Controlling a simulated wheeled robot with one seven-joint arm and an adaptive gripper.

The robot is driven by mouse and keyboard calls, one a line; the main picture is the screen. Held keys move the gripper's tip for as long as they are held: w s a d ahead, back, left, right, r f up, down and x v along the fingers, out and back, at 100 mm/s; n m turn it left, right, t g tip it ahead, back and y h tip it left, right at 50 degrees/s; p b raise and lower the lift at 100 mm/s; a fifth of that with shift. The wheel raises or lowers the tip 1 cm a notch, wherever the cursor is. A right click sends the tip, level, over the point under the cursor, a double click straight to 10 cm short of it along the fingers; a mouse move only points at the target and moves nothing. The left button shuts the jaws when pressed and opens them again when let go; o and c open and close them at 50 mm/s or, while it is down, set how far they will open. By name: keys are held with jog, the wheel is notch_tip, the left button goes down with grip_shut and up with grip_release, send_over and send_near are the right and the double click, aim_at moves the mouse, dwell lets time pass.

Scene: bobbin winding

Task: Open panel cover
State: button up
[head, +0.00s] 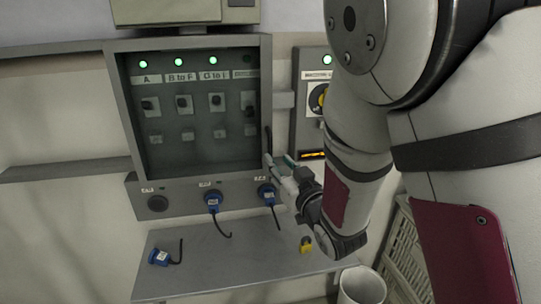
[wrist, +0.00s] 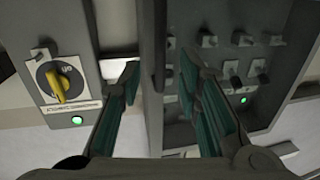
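The panel cover (head: 190,125) is a dark, see-through pane in a grey frame on the wall cabinet, and it looks closed. Switches and labels show behind it; it also shows in the wrist view (wrist: 225,75). A dark upright handle (head: 268,139) is at the cover's right edge; in the wrist view the handle (wrist: 159,45) is between my fingers. My gripper (head: 278,161) is at the cabinet's lower right edge. In the wrist view my gripper (wrist: 160,72) is open, its green-padded fingers on either side of the handle and frame edge, with gaps showing. Contact cannot be told.
A smaller box with a yellow rotary switch (wrist: 58,82) is right beside the cabinet. Blue plugs (head: 213,201) with cables hang below the cover. A grey shelf (head: 225,265) holds a loose blue plug (head: 160,257) and a yellow padlock (head: 306,244). A white bin (head: 361,287) stands below right.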

aim_at(271, 154)
jog(key=x, duration=0.6)
jog(key=shift+w+a, duration=0.15)
jog(key=shift+w, duration=0.05)
grip_shut()
